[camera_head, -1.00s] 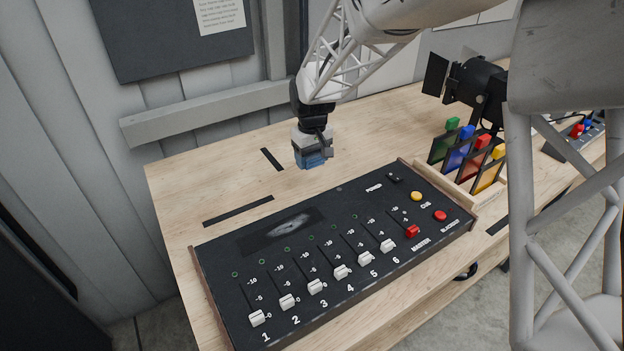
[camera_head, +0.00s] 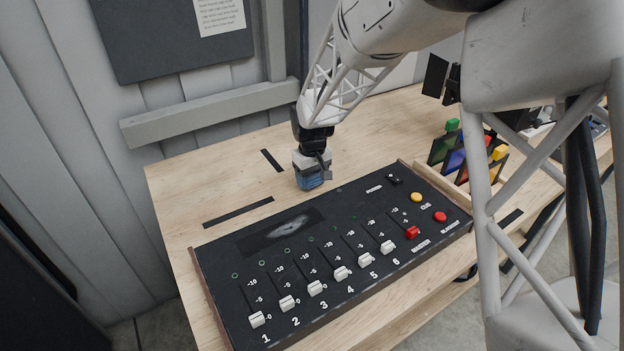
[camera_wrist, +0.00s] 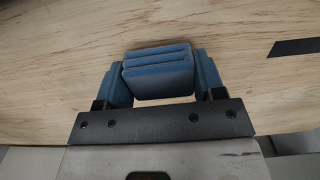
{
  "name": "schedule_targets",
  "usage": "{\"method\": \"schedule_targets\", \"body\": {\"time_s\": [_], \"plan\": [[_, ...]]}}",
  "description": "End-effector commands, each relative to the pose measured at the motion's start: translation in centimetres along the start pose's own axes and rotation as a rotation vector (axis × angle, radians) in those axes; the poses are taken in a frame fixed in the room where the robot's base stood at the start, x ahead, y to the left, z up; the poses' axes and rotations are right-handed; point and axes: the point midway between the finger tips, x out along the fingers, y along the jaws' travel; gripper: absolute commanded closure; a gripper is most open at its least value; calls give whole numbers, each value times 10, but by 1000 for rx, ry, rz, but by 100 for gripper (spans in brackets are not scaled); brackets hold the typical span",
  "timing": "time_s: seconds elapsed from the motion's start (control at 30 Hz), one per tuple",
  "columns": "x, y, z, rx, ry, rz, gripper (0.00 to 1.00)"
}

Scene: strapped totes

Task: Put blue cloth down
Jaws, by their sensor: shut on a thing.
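The blue cloth (camera_wrist: 158,73) is a folded pad between the fingers of my gripper (camera_wrist: 160,85) in the wrist view. My gripper is shut on it, with a blue-grey finger on each side. In the head view my gripper (camera_head: 312,178) points down over the wooden table, just behind the black control desk. The cloth there is hard to tell apart from the bluish fingertips. The wrist view shows bare wood beyond the cloth. I cannot tell whether the cloth touches the table.
The control desk (camera_head: 330,262) with several white sliders stands in front of my gripper. Coloured filter frames (camera_head: 459,160) stand in a wooden rack at the right. Black tape strips (camera_head: 238,211) mark the table. Bare wood (camera_head: 220,185) is free to the left.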

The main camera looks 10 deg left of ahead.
Motion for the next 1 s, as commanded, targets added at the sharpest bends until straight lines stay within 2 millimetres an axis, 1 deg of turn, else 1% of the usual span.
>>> {"method": "schedule_targets", "body": {"time_s": [0.03, 0.13, 0.57, 0.6, 0.73, 0.77, 1.0], "plan": [[4, 0, 0, 0, -1, 0, 63], [8, 0, 0, 0, 1, 0, 63], [12, 0, 0, 0, 0, 0, 63], [12, 0, 0, 0, 1, 0, 34], [12, 0, 0, 0, 1, 0, 14], [12, 0, 0, 0, 1, 0, 12], [12, 0, 0, 0, 1, 0, 12]]}}
